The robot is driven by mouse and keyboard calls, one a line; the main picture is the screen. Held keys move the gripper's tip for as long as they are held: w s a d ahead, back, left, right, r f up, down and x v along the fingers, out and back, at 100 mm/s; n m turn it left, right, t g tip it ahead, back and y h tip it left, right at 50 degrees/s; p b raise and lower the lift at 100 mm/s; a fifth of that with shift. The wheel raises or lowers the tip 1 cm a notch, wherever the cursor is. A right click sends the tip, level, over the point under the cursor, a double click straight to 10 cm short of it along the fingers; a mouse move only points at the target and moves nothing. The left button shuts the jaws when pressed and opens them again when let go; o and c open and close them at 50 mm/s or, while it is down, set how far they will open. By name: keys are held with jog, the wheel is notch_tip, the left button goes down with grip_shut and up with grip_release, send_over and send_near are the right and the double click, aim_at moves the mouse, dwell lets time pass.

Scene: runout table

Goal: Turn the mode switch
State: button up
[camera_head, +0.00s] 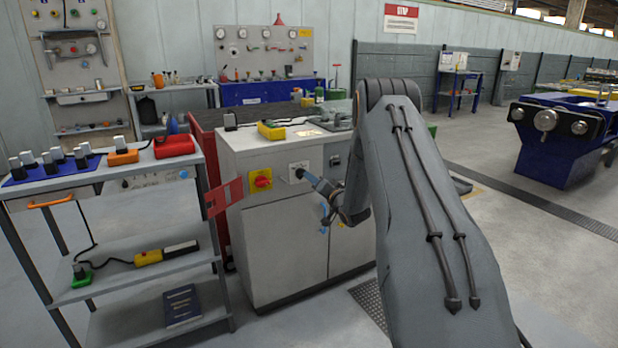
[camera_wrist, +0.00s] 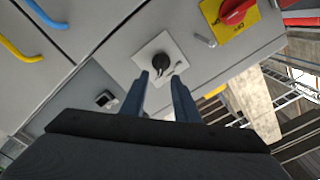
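The mode switch is a black knob on a white square plate, on the front of the grey cabinet (camera_head: 272,226). In the wrist view the knob (camera_wrist: 158,63) shows just beyond and between my fingertips, with its plate (camera_wrist: 152,48) behind it.
A red rotary switch on a yellow plate (camera_head: 261,181) sits left of the mode switch, close to it. A red panel (camera_head: 224,197) juts out at the cabinet's left. A grey cart (camera_head: 140,284) with tools stands further left. Open floor lies to the right.

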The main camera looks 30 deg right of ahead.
jog(key=shift+s, duration=1.6)
jog(key=s+a+r+n+g+h+p, duration=0.25)
jog(key=s+a+r+g+p, duration=0.4)
jog(key=s+a, duration=0.6)
jog(key=s+a+r+n+g+p, duration=0.1)
jog(key=s+a, duration=0.4)
jog(key=s, duration=0.7)
jog(key=s+a+r+n+g+y+p, duration=0.1)
jog(key=s+a+r+n+g, duration=0.2)
jog(key=s, duration=0.9)
jog(key=s+a+r+n+g+y+p, duration=0.1)
jog(key=s+a+r+n+g, duration=0.1)
jog(key=s+a+g, duration=0.5)
jog(key=s, duration=0.6)
jog(key=shift+a, duration=0.35)
jog(key=shift+g, duration=0.25)
